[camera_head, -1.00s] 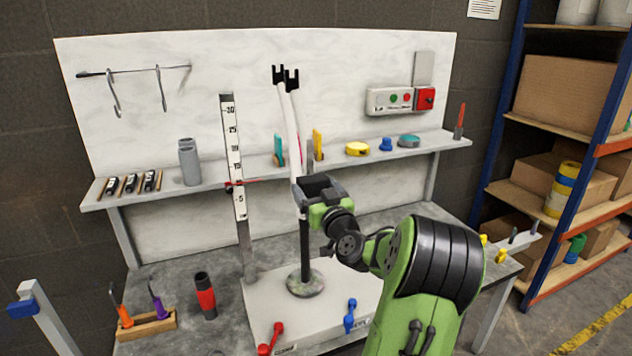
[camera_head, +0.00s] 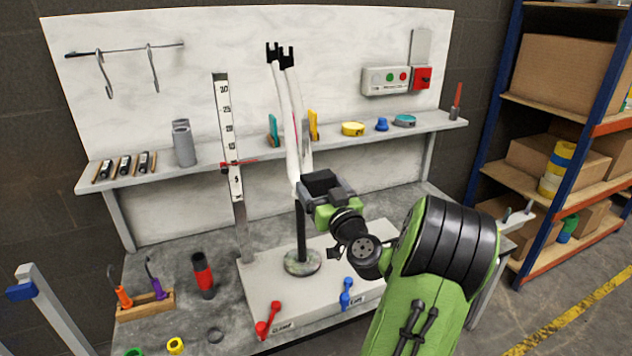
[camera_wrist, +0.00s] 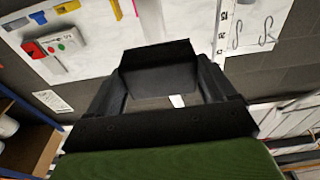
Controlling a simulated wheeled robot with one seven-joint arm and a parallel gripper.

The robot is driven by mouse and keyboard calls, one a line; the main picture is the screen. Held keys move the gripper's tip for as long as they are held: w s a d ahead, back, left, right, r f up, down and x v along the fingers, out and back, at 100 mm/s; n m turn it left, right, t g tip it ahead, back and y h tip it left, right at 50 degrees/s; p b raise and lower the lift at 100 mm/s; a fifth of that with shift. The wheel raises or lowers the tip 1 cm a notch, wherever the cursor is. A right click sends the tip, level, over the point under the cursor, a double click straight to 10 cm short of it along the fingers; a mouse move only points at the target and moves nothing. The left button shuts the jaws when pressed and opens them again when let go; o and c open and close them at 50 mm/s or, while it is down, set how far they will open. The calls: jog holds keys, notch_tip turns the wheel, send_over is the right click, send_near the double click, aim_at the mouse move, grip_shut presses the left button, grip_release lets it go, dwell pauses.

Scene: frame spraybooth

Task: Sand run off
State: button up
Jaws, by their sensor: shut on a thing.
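A white forked part (camera_head: 293,130) with black ends stands upright on a dark post with a round base (camera_head: 302,262). My gripper (camera_head: 322,186) is beside its lower end, just to the right in the head view. The gripper is shut on a dark block (camera_wrist: 158,72), which fills the space between the fingers in the wrist view; the block also shows in the head view (camera_head: 319,181). I cannot tell whether the block touches the white part. No run in the paint can be made out at this size.
A ruler post (camera_head: 228,125) with a red pointer stands left of the white part. The shelf (camera_head: 240,147) behind holds small tools. Red (camera_head: 268,319) and blue (camera_head: 346,294) levers are on the platform's front. A red-black cylinder (camera_head: 203,275) stands left on the bench.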

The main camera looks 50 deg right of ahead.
jog(key=shift+s+a, duration=0.15)
jog(key=shift+s, duration=0.05)
jog(key=shift+v, duration=1.45)
jog(key=shift+r, duration=0.15)
